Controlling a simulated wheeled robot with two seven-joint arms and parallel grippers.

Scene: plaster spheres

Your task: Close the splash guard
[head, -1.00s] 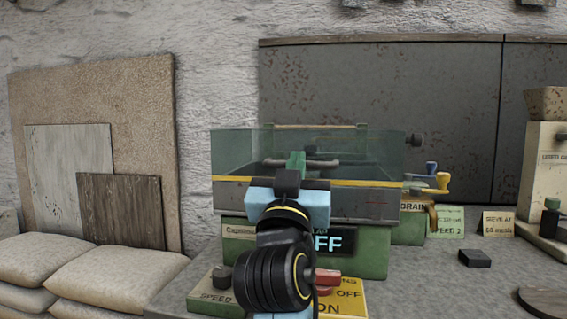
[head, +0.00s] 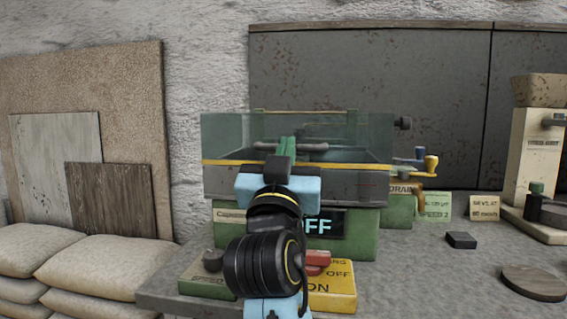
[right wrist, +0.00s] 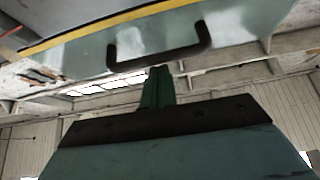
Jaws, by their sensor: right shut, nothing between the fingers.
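The splash guard (head: 225,135) is a clear greenish panel over the green machine, with a yellow stripe along its lower part. Its dark bar handle (head: 312,146) shows behind or beside my fingertips. I cannot tell how far the guard is open. My right gripper (head: 287,147) is in front of the guard, its green fingers shut and empty. In the right wrist view, the fingers (right wrist: 158,86) point up towards the dark U-shaped handle (right wrist: 155,60) on the glassy panel (right wrist: 230,28); whether they touch it is unclear. My left gripper is not in view.
A switch box with a red knob (head: 317,263) and yellow ON/OFF plate (head: 335,295) stands in front of the machine. A blue-and-yellow drain lever (head: 428,165) is at its right. A black block (head: 461,240) and round disc (head: 533,281) lie right. Sandbags (head: 90,265) are left.

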